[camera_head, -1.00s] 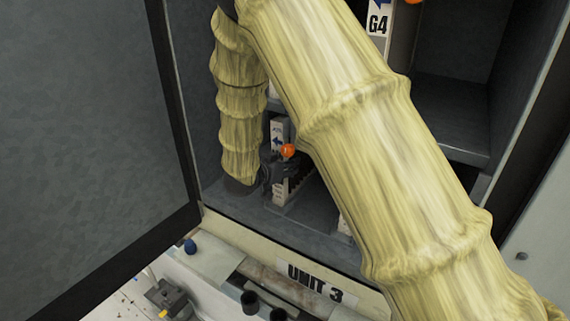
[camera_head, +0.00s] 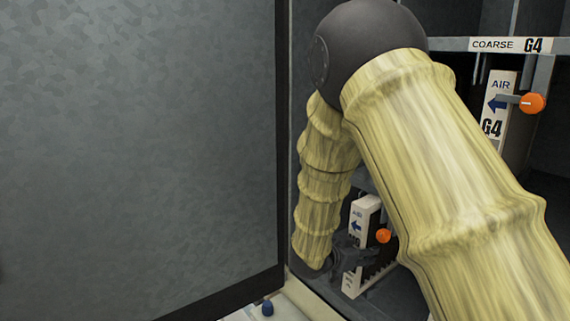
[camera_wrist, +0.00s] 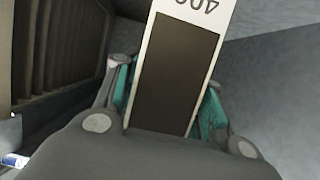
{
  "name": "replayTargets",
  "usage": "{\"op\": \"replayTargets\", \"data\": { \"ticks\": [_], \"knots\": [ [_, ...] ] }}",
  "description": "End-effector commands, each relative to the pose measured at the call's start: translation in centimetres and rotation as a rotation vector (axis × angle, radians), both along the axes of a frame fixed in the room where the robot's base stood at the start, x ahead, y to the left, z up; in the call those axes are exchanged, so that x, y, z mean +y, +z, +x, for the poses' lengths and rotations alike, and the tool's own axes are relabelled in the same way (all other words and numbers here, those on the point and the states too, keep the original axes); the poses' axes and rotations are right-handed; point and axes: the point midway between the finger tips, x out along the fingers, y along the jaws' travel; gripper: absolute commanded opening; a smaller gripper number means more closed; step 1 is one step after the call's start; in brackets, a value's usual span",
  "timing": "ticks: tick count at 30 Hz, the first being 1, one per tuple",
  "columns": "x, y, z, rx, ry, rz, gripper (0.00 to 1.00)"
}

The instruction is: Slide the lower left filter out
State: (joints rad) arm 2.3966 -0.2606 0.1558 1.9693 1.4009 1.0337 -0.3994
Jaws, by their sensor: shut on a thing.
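The lower left filter (camera_head: 364,220) is a narrow upright panel with a white end, marked AIR with a blue arrow, low in the cabinet in the head view. My gripper (camera_wrist: 167,88) is shut on it, with teal finger pads on both sides. In the wrist view the filter (camera_wrist: 178,62) shows a dark face in a white frame, with upside-down lettering cut off at the top edge. In the head view my arm and gripper hide part of the filter. How far it stands out of its slot I cannot tell.
An orange knob (camera_head: 384,236) sits right beside the filter, above a toothed pale rail (camera_head: 357,281). Another G4 filter (camera_head: 497,108) with an orange knob (camera_head: 532,103) stands in the upper right bay. The large grey door (camera_head: 140,150) is open on the left.

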Motion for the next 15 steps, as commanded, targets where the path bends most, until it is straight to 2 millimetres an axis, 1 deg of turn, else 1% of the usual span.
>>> {"op": "replayTargets", "data": {
  "ticks": [1, 6, 15],
  "knots": [
    [0.15, 0.31, 0.11, -0.004, 0.002, -0.003, 0.00],
    [0.51, 0.33, 0.23, -0.005, 0.006, -0.004, 0.00],
    [0.55, 0.30, 0.20, -0.007, 0.005, -0.004, 0.00]
  ]
}}
